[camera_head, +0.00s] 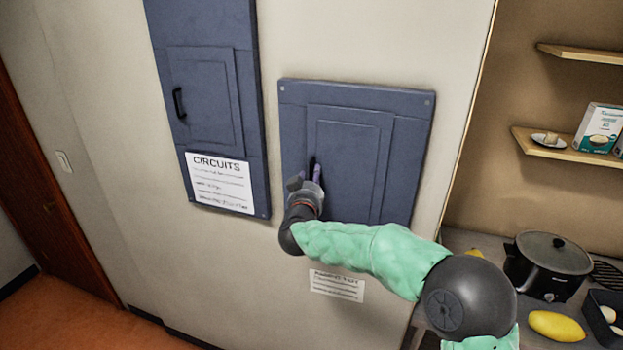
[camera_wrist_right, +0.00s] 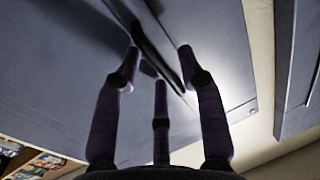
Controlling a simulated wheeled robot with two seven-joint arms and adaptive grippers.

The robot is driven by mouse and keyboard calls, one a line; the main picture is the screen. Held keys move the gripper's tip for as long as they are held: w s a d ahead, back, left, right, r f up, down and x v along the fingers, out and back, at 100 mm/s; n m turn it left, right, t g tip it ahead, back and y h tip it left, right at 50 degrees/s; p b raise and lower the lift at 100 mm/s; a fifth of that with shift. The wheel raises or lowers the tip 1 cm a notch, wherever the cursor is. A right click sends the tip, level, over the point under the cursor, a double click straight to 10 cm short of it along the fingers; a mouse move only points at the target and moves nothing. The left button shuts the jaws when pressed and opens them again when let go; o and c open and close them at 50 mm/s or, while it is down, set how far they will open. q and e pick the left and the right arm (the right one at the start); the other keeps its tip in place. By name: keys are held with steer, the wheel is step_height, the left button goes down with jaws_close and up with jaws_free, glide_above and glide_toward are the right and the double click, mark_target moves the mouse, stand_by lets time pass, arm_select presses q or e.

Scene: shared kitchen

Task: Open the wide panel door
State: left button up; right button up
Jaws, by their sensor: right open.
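The wide blue-grey electrical panel (camera_head: 290,110) is on the wall, with its door (camera_head: 360,150) looking closed and flush in the head view. My right gripper (camera_head: 305,178) is at the door's left edge, covering most of the handle. In the right wrist view, my right gripper (camera_wrist_right: 160,62) has its fingers spread, and the dark bar handle (camera_wrist_right: 150,40) lies between their tips. The fingers are around or just short of the handle; I cannot tell if they touch it. My left gripper is in neither view.
A narrower panel (camera_head: 209,100) with a handle and a "CIRCUITS" label hangs left of the wide one. A paper notice (camera_head: 337,285) is below. A counter with a black pot (camera_head: 547,265) and yellow fruit (camera_head: 556,326) is at right, under shelves (camera_head: 565,148).

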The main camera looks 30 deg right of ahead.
jaws_close()
steer(key=shift+s+a, duration=0.1)
steer(key=shift+s, duration=0.05)
